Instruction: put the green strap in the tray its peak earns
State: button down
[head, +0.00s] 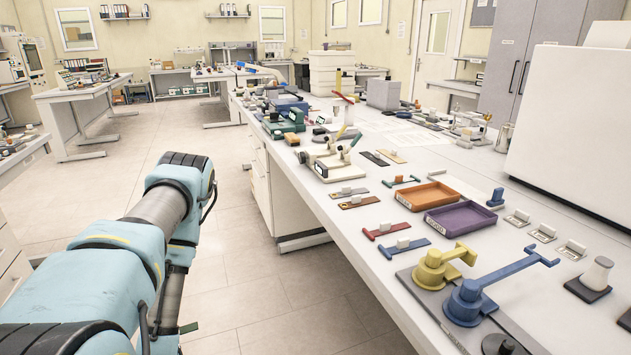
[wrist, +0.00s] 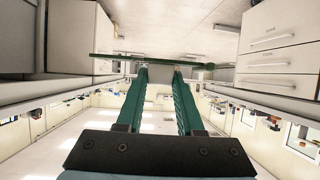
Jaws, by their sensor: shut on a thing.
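In the wrist view a long, thin green strap (wrist: 108,56) lies crosswise at the tips of my gripper (wrist: 159,72). The gripper's green fingers are apart and shut on the strap's middle, where a pale block seems to sit between them. An orange tray (head: 427,196) and a purple tray (head: 460,219) lie side by side on the long bench, both looking empty. Their front labels are too small to read.
A yellow fixture (head: 436,270) and a blue fixture (head: 467,303) stand at the bench's near end. Floor beside the bench is clear.

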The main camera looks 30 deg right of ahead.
aim_at(428, 199)
jog(key=i+l+z, duration=0.1)
jog(key=i+z, duration=0.25)
jog(key=i, duration=0.2)
jog(key=i+j+z, duration=0.1)
jog(key=i+z, duration=0.2)
jog(key=i, duration=0.25)
jog(key=i+j+z, duration=0.2)
jog(key=i+z, duration=0.15)
jog(key=i, duration=0.2)
